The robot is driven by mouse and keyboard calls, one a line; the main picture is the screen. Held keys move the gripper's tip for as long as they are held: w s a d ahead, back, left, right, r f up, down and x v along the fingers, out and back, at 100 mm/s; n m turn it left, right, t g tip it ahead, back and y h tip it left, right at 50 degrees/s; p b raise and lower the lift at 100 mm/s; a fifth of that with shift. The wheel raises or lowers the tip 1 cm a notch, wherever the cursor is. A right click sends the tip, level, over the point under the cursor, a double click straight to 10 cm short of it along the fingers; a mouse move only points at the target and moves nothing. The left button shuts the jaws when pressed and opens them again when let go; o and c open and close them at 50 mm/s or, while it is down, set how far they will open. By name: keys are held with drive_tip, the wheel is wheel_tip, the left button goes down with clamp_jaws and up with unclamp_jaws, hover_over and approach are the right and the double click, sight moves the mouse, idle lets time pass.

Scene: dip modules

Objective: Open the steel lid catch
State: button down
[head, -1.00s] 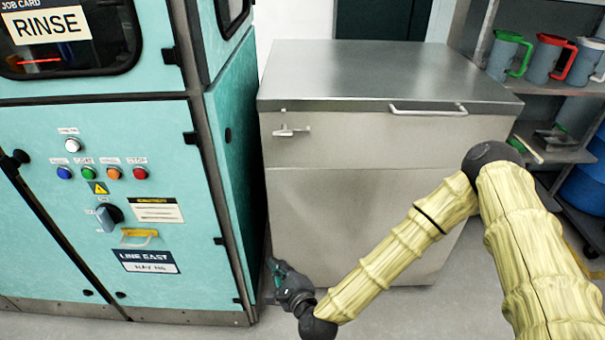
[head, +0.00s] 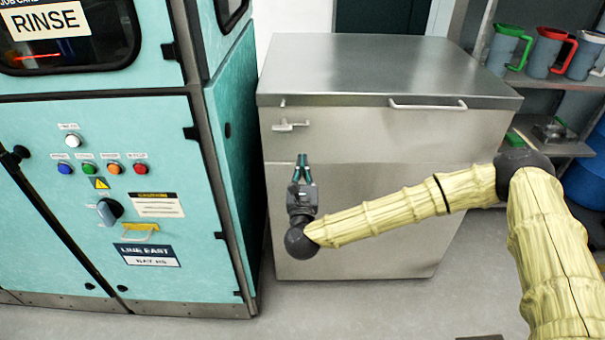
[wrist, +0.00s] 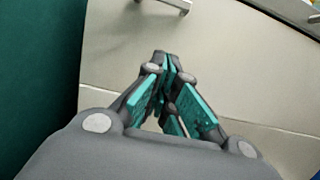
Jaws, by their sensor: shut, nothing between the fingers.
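The steel lid catch (head: 289,126) is a small latch with a sideways bar, on the upper left of the steel chest's front, just below the lid (head: 385,70). The lid lies flat and closed. My gripper (head: 304,158) points up, below and slightly right of the catch and apart from it, in front of the chest. Its teal-padded fingers are together and empty. In the wrist view the fingertips (wrist: 165,60) show against the pale chest front, and part of the catch (wrist: 176,4) shows at the top edge.
A lid handle (head: 428,104) runs along the lid's front edge on the right. A teal rinse machine (head: 95,230) stands close on the left. Shelves with jugs (head: 508,50) stand at the right. The floor before the chest is clear.

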sight(291, 127)
drive_tip(key=x, duration=0.4)
drive_tip(key=shift+w+r, duration=0.1)
drive_tip(key=shift+w, duration=0.1)
wheel_tip(291, 127, up, 3)
drive_tip(key=shift+w+p, duration=0.1)
drive_tip(key=shift+p, duration=0.4)
drive_tip(key=shift+r, duration=0.45)
drive_tip(key=shift+a, duration=0.1)
